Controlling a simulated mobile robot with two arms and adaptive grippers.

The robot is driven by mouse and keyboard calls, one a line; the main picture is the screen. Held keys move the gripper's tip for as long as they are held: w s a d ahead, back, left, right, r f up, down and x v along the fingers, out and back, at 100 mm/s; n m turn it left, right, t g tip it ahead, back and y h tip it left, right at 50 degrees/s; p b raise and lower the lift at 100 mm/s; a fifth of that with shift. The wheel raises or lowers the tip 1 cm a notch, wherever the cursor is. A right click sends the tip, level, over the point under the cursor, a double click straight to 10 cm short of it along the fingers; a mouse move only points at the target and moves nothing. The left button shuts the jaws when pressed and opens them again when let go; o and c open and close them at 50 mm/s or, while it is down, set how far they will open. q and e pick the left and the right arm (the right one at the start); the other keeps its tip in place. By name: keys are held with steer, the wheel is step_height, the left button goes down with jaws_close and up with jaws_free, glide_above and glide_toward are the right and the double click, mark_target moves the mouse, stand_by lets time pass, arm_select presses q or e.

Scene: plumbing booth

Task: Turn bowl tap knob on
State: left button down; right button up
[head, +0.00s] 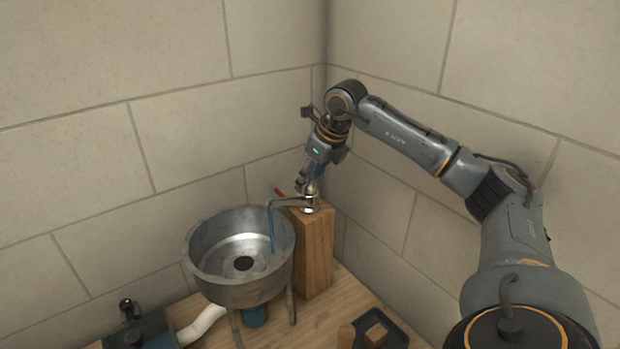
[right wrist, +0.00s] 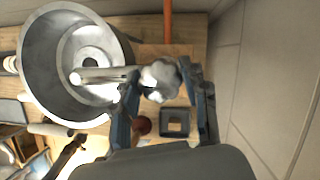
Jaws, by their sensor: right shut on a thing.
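The bowl tap knob is a pale metal, lobed knob (right wrist: 160,80) on top of the tap. In the head view the tap (head: 310,204) stands on a wooden post (head: 316,250), its spout (head: 287,203) reaching left over the metal bowl (head: 215,270). A thin blue streak (head: 271,232) runs from the spout's end down into the bowl. My right gripper (head: 310,186) comes down from above and is shut on the knob, with one finger on each side in the right wrist view (right wrist: 163,85). My left gripper is not in view.
An orange-red bar (head: 280,192) sticks out beside the tap. Walls meet close behind the post. A dark tray (head: 395,338) lies on the wooden table (head: 315,320) at front right. A dark blue device (head: 150,328) and white pipe (head: 203,325) are at front left.

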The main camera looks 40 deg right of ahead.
steer(key=n, duration=0.2)
steer(key=n+g+y+p, duration=0.1)
steer(key=n, duration=0.1)
steer(key=shift+r+y+p, duration=0.1)
steer(key=shift+y+p, duration=0.2)
steer(key=n+g+y+p, duration=0.1)
steer(key=n+p, duration=0.1)
steer(key=n, duration=0.3)
steer(key=shift+n+y, duration=0.3)
steer(key=o, duration=1.2)
steer(key=shift+w, duration=0.1)
steer(key=shift+c, duration=0.2)
steer(key=shift+d+r, duration=0.1)
steer(key=shift+d, duration=0.05)
steer(key=v, duration=1.1)
steer(key=shift+r, duration=0.3)
